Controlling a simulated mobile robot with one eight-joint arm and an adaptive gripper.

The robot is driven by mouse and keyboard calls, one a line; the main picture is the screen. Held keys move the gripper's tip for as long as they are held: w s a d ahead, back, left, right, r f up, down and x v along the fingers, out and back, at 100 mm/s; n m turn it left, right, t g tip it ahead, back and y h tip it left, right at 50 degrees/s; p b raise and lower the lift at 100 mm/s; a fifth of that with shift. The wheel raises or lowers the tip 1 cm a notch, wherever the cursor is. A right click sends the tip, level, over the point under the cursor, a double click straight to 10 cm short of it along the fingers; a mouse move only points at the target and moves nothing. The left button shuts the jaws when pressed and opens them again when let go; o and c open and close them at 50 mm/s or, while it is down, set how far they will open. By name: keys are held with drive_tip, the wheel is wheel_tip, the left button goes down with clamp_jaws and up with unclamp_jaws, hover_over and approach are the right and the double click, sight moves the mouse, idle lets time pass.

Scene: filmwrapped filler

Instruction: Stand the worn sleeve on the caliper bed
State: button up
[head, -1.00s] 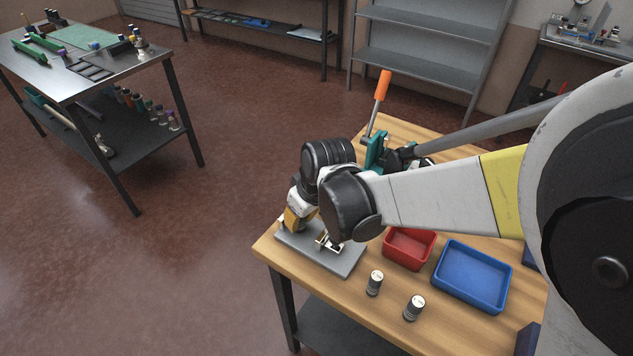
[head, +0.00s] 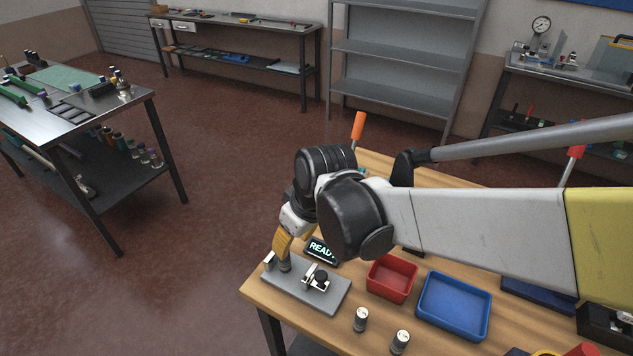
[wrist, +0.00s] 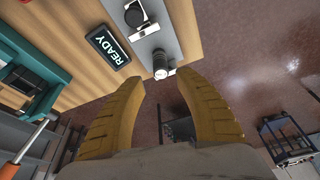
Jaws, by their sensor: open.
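In the wrist view the sleeve (wrist: 162,64) shows just beyond the fingertips. My gripper (wrist: 160,82) is open, its yellow fingers apart with nothing between them; in the head view it is just above the sleeve. I cannot tell its wear.
Two sleeves with pale tops, one (head: 361,319) and another (head: 400,342), stand at the bench's front. A red tray (head: 391,279) and a blue tray (head: 454,305) are right of the bed. A READY display (head: 321,250) stands behind it. An orange-handled lever (head: 358,126) rises behind my arm.

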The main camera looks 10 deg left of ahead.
drive_tip(key=d+r+m+t, duration=0.1)
drive_tip(key=d+r+m, duration=0.25)
drive_tip(key=d, duration=0.55)
drive_tip(key=d+r+m+t, duration=0.15)
drive_tip(key=d+r, duration=0.25)
drive_tip(key=d, duration=0.4)
drive_tip(key=s+d+m+t+h, duration=0.1)
drive_tip(key=s+d+m, duration=0.2)
drive_tip(key=d, duration=0.6)
drive_tip(key=s+d+m+t+h, duration=0.1)
drive_tip(key=s+d+m, duration=0.3)
drive_tip(key=d, duration=0.5)
drive_tip(key=shift+s+r+t+h, duration=0.15)
drive_tip(key=shift+t+h, duration=0.2)
drive_tip(key=shift+h, duration=0.35)
drive_tip(key=shift+a, duration=0.2)
